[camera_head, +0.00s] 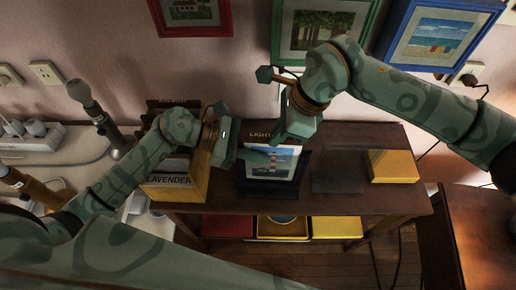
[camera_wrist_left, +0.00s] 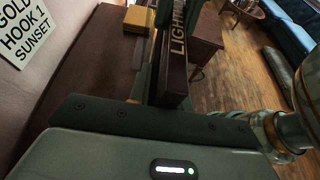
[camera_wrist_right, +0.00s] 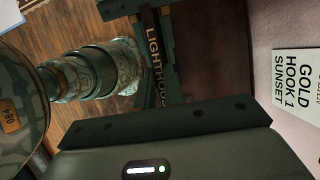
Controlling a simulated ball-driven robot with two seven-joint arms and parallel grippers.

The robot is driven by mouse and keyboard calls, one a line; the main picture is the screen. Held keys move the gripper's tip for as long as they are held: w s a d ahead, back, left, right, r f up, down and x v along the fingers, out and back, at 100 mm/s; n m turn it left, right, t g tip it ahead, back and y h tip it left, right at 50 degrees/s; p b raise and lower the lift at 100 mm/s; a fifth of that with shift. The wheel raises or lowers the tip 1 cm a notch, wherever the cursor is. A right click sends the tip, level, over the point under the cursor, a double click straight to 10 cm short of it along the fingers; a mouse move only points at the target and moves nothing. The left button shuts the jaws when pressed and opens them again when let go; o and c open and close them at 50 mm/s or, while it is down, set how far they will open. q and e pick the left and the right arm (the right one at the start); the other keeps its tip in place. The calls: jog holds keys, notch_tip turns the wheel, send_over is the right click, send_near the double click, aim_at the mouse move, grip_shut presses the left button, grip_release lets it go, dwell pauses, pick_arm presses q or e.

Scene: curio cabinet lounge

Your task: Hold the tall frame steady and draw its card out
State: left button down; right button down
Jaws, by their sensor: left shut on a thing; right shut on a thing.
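The tall frame (camera_head: 296,177) stands upright on the brown cabinet top, dark-edged, with a lighthouse picture card (camera_head: 283,167) in it. A dark strip lettered LIGHT (camera_head: 261,134) runs along its top; it also shows in the left wrist view (camera_wrist_left: 177,50) and right wrist view (camera_wrist_right: 157,65).
A yellow LAVENDER box (camera_head: 178,192) stands close left of the frame. A yellow block (camera_head: 394,166) lies on the right of the cabinet top (camera_head: 405,198). Red, green and blue picture frames hang behind; a GOLD HOOK 1 SUNSET sign (camera_wrist_right: 297,83) is on the wall.

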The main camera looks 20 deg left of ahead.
pick_arm(q)
jog(key=shift+s+f, duration=0.1)
jog(key=shift+f, duration=0.25)
pick_arm(e)
notch_tip(320, 180, up, 18)
jog(key=shift+r, duration=0.15)
dwell(1.4)
notch_tip(320, 180, up, 8)
jog(key=shift+r, duration=0.25)
dwell(0.6)
dwell(0.5)
pick_arm(q)
jog(key=c, duration=1.5)
grip_release()
jog(key=o, duration=0.3)
jog(key=shift+r, duration=0.15)
pick_arm(e)
jog(key=shift+w+a, duration=0.1)
pick_arm(q)
jog(key=shift+a, duration=0.1)
